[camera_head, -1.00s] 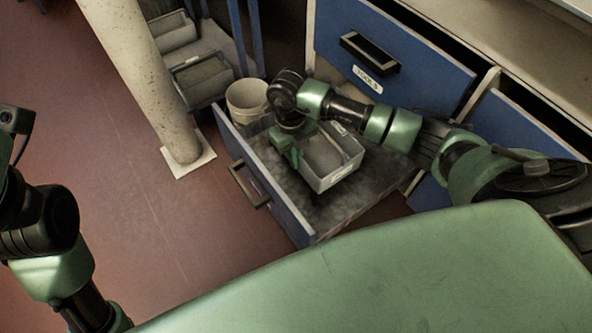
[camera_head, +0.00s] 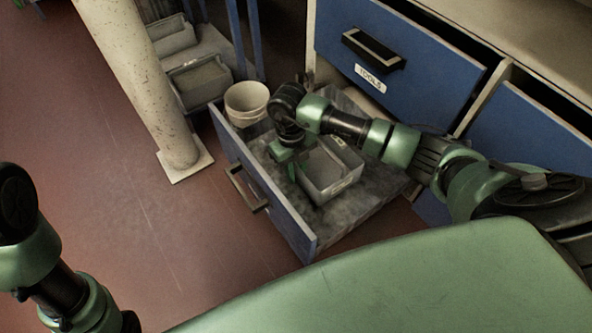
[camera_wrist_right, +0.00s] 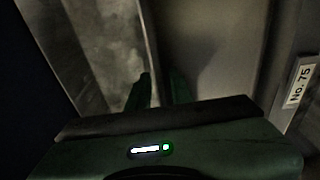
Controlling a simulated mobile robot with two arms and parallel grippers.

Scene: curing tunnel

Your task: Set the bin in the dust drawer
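The grey open-topped bin (camera_head: 335,186) is inside the pulled-out blue drawer (camera_head: 262,190), upright and low over its grey floor. I cannot tell whether its base touches the floor. My right gripper (camera_head: 292,172) points down at the bin's left wall. In the right wrist view its two green fingertips (camera_wrist_right: 160,88) stand either side of the bin's wall (camera_wrist_right: 152,45) and appear shut on it. A "No. 75" label (camera_wrist_right: 300,82) shows at the right there. My left arm shows at the left edge of the head view, its gripper out of frame.
A cream bucket (camera_head: 246,103) stands by the drawer's far left corner. A closed drawer marked TOOLS (camera_head: 385,55) is above. Grey bins (camera_head: 200,80) sit on a shelf behind, beside a speckled post (camera_head: 150,90). Drawer floor is free right of the bin.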

